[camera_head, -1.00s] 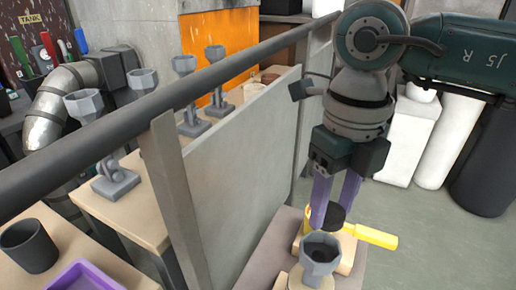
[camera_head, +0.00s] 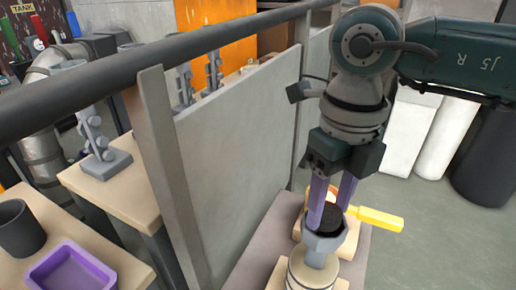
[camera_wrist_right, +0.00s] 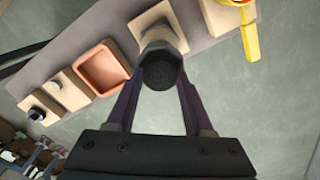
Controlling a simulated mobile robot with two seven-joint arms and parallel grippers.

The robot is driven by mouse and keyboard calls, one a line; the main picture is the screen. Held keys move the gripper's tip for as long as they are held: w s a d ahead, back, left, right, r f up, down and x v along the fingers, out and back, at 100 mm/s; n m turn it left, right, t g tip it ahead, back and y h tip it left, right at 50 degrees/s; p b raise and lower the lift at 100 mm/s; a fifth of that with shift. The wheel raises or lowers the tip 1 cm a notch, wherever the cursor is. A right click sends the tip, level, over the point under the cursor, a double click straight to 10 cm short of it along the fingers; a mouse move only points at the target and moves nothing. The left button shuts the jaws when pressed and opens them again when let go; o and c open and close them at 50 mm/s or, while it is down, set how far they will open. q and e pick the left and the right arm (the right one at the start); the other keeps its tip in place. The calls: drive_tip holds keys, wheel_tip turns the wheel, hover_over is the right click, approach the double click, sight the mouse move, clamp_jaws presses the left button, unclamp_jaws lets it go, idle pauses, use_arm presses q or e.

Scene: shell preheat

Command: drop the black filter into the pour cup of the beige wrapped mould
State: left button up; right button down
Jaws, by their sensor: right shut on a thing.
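My right gripper (camera_head: 332,212) reaches down from the upper right, its purple fingers shut on the black filter (camera_head: 327,224). The filter is a dark round disc at the mouth of the grey pour cup (camera_head: 323,246). Below the cup, the beige wrapped mould (camera_head: 308,276) stands upright on a wooden block. In the right wrist view the filter (camera_wrist_right: 161,76) sits between the fingertips and covers much of the cup (camera_wrist_right: 158,49). I cannot tell whether the filter is just above the rim or inside it. My left gripper is out of view.
A yellow-handled thing (camera_head: 375,218) lies just behind the mould. A grey panel (camera_head: 235,150) and a dark rail (camera_head: 150,66) stand to the left. Beyond them are a purple tray (camera_head: 70,281) and a dark cup (camera_head: 20,230). An orange tray (camera_wrist_right: 103,70) shows in the wrist view.

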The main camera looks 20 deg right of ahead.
sight(328, 212)
idle(0.3)
drive_tip(key=shift+c, duration=1)
unclamp_jaws()
wheel_tip(328, 212, up, 10)
drive_tip(key=p, duration=0.1)
